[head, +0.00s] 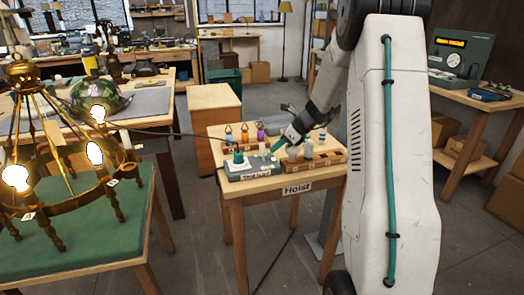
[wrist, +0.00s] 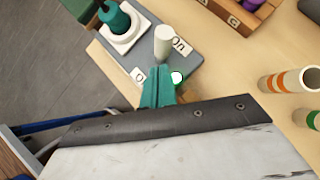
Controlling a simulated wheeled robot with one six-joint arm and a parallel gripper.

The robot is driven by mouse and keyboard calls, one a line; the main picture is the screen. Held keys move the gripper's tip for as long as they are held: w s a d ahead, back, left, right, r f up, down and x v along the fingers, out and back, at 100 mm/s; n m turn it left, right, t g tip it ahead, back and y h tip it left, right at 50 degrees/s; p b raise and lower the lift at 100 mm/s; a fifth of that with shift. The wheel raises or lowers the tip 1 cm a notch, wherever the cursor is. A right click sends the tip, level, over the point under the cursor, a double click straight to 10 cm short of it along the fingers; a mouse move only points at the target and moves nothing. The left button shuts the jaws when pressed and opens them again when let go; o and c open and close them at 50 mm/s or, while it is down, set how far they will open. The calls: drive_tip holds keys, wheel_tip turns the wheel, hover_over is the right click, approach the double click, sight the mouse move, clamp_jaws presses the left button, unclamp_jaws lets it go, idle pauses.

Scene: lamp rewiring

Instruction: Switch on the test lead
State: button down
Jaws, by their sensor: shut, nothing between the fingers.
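The test lead box (head: 252,170) is a grey block on the front left of the small table marked Hoist. In the wrist view its grey top (wrist: 187,66) carries a white upright peg-like lever (wrist: 163,45) between a label reading "On" (wrist: 181,46) and a partly hidden label (wrist: 138,74). A small round green-and-white spot (wrist: 177,77) shows beside my fingertips. A green plug-like part (wrist: 113,18) stands in a white socket on the box. My gripper (wrist: 158,88) is shut and empty, its teal fingertips at the box's edge, apart from the lever in the picture.
A wooden rack (head: 318,159) with several pegs stands right of the box. Striped cylinders (wrist: 275,82) stand on the table to the right in the wrist view. A brass chandelier (head: 68,208) with lit bulbs is on the green-topped table (head: 110,240) at left. A cable hangs across between them.

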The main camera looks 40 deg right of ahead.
drive_tip(key=shift+w+a+r, duration=0.1)
drive_tip(key=shift+a+r, duration=0.05)
drive_tip(key=shift+a, duration=0.15)
drive_tip(key=shift+r, duration=0.65)
drive_tip(key=shift+s+d+r, duration=0.1)
drive_tip(key=shift+s+d, duration=0.1)
drive_tip(key=shift+s, duration=0.05)
drive_tip(key=shift+s+d+r, duration=0.2)
drive_tip(key=shift+s+d, duration=0.3)
drive_tip(key=shift+s, duration=0.05)
drive_tip(key=shift+s+d+r, duration=0.15)
drive_tip(key=shift+s+d, duration=0.35)
drive_tip(key=shift+s, duration=0.05)
drive_tip(key=w+d+v, duration=0.1)
drive_tip(key=w+v, duration=0.1)
drive_tip(key=v, duration=0.7)
drive_tip(key=shift+s+d+r, duration=0.2)
drive_tip(key=shift+r, duration=0.5)
